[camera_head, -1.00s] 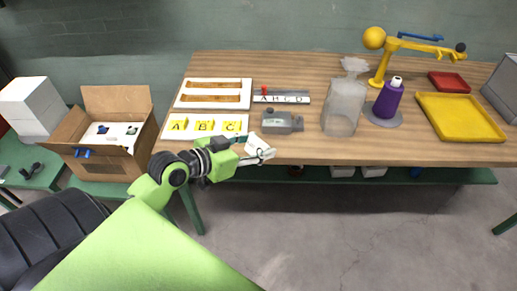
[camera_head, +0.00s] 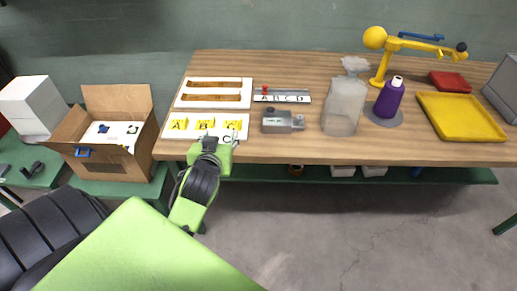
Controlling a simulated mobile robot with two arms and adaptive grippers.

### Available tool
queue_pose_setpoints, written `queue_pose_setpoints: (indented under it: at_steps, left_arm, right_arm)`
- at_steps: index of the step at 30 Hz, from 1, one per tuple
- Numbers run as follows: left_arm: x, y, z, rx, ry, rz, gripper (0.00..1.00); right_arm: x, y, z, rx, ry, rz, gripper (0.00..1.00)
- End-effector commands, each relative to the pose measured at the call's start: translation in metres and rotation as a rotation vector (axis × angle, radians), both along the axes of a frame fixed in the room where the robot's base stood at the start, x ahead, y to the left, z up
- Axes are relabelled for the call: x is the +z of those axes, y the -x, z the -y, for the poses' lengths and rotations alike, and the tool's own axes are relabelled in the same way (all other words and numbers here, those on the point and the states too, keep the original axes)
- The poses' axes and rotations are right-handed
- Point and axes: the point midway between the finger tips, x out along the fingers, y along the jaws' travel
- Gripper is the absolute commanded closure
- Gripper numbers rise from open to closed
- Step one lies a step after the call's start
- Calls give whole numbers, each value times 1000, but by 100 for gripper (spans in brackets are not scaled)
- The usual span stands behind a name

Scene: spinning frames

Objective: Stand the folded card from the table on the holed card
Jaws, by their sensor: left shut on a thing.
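My left gripper (camera_head: 216,143) is at the front edge of the table, at its left end. It is shut on a small white folded card (camera_head: 228,139) that seems to bear a dark letter C; the gripper hides part of it. Just behind it lies a white card (camera_head: 190,134) with yellow patches lettered A, B and C. I cannot tell whether the two touch. A white sheet (camera_head: 115,130) with dark and blue spots shows in the open cardboard box (camera_head: 89,160) on the left. Which card is the holed one is not clear. My right gripper is not in view.
Behind lies a white board (camera_head: 215,82) with two brown strips. To the right are a lettered strip (camera_head: 282,99), a grey device (camera_head: 282,122), a clear bottle (camera_head: 343,110), a purple bottle (camera_head: 389,98) and a yellow tray (camera_head: 460,118). The front middle of the table is clear.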

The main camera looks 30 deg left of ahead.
Motion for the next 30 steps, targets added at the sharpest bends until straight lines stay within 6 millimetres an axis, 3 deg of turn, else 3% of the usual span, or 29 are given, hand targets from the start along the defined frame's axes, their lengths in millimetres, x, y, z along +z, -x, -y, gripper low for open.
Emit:
queue_pose_setpoints:
  at_steps: [8, 11, 21, 24, 30]
  left_arm:
    - [-1, -4, 1, -2, 1, 0, 61]
    - [-7, -18, 5, -2, 2, 1, 61]
    - [-42, -93, 28, -4, 2, -1, 61]
    - [-63, -105, 32, -4, 0, -3, 61]
    - [-84, -122, 37, -3, 0, 0, 61]
  right_arm:
    - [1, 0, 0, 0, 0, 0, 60]
    - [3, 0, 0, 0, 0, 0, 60]
    - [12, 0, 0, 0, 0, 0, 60]
    - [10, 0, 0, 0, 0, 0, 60]
    - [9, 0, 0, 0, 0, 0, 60]
